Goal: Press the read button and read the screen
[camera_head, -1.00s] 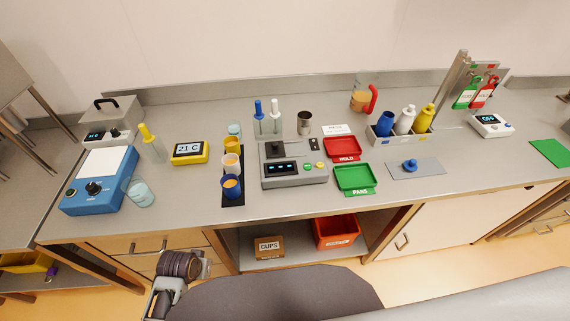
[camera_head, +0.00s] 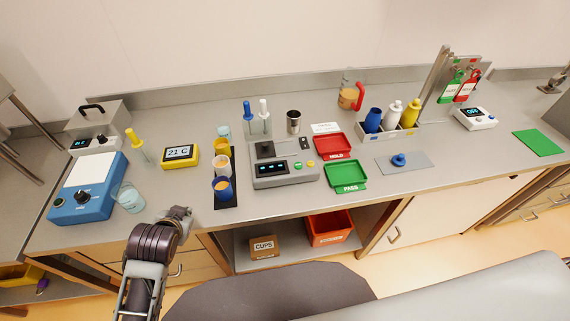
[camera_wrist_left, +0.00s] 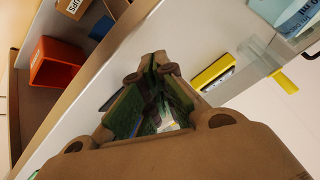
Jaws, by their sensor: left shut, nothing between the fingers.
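The grey instrument (camera_head: 284,179) stands on the bench right of the cups. Its dark screen (camera_head: 272,168) shows small lit marks too tiny to read. A green button (camera_head: 298,165) and a yellow button (camera_head: 311,163) sit on its top right; I cannot tell which is the read button. My left gripper (camera_head: 184,213) is shut and empty at the front edge of the bench, left of the instrument and apart from it. Its fingers also show in the left wrist view (camera_wrist_left: 160,85). My right gripper is not in view.
Cups on a black strip (camera_head: 226,202) stand between my left gripper and the instrument. A glass beaker (camera_head: 131,198) and blue device (camera_head: 82,206) are at left, a yellow thermometer display (camera_head: 180,155) behind. Red (camera_head: 332,146) and green (camera_head: 345,176) trays lie right of the instrument.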

